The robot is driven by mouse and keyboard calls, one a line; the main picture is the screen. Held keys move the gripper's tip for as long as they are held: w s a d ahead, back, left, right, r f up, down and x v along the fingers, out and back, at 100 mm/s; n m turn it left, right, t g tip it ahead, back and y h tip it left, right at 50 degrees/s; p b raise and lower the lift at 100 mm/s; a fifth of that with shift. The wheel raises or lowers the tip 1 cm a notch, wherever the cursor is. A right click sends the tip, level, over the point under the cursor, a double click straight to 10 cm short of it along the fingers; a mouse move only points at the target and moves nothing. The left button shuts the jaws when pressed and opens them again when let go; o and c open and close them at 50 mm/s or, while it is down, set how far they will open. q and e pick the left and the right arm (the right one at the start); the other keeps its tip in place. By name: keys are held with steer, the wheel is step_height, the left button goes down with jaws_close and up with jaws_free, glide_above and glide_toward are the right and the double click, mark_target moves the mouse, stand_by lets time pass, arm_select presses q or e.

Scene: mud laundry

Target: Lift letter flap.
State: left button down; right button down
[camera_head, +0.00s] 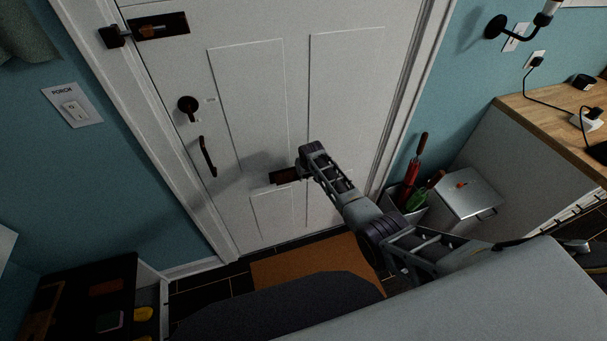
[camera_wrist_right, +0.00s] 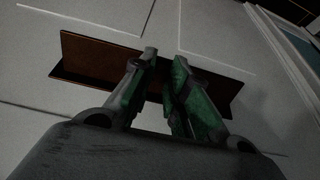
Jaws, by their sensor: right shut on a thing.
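The letter flap (camera_head: 284,176) is a dark brown, wide plate low on the white panelled door (camera_head: 245,100). In the right wrist view the flap (camera_wrist_right: 100,58) spans the middle, behind and on both sides of the fingers. My right gripper (camera_head: 300,168) is at the flap's right part, against the door. In the wrist view its two green-and-grey fingers (camera_wrist_right: 165,68) are shut on the flap, which hides behind them in part. The flap seems to stand out at an angle from the door; how far is hard to tell. My left gripper is not in view.
A dark pull handle (camera_head: 208,157) and a round lock (camera_head: 188,104) sit on the door, left of the flap. A bin with umbrellas (camera_head: 410,190) and a grey lidded box (camera_head: 466,192) stand to the right. An orange-brown mat (camera_head: 320,258) lies below.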

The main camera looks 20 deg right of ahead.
steer(key=shift+f, duration=0.1)
steer(key=c, duration=1.3)
jaws_free()
steer(key=shift+c, duration=0.2)
steer(key=shift+r, duration=0.25)
steer(key=v, duration=1.1)
steer(key=shift+s+r, duration=0.2)
steer(key=shift+r, duration=0.1)
